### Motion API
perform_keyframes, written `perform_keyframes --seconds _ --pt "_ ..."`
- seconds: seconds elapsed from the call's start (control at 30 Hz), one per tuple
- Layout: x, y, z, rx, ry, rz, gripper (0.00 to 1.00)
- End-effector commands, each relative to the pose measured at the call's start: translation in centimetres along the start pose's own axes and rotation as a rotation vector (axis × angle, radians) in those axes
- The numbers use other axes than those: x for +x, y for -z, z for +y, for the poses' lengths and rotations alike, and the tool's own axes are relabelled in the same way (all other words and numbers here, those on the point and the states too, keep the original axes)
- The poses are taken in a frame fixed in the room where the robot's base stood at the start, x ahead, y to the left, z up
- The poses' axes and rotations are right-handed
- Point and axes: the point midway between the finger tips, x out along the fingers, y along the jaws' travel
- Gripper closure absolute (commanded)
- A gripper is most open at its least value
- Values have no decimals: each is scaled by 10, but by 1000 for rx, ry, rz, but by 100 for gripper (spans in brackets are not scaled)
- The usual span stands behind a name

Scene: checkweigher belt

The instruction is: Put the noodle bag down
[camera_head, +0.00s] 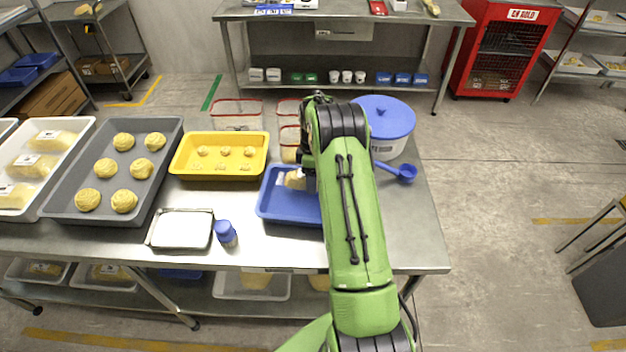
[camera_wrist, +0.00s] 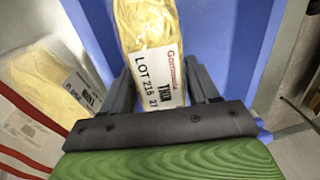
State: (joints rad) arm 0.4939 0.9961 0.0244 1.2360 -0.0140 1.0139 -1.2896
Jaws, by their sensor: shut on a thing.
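The noodle bag (camera_wrist: 150,45) is a clear bag of yellow noodles with a white printed label. My gripper (camera_wrist: 158,78) is shut on its label end, with one finger on each side. In the head view the noodle bag (camera_head: 294,179) shows small beside my gripper (camera_head: 308,182), over the blue tray (camera_head: 288,212). My arm hides the tray's right part. The blue tray also fills the background behind the bag in the wrist view (camera_wrist: 95,25). I cannot tell whether the bag touches the tray floor.
A yellow tray of small noodle nests (camera_head: 218,173) stands left of the blue tray. Red-rimmed clear containers (camera_head: 237,113) are behind. A blue-lidded tub (camera_head: 384,118) and blue scoop (camera_head: 404,172) are right.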

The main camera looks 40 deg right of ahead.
Motion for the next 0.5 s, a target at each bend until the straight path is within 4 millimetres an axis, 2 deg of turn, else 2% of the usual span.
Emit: perform_keyframes --seconds 0.5 --pt "12 0 2 0 -3 1 80"
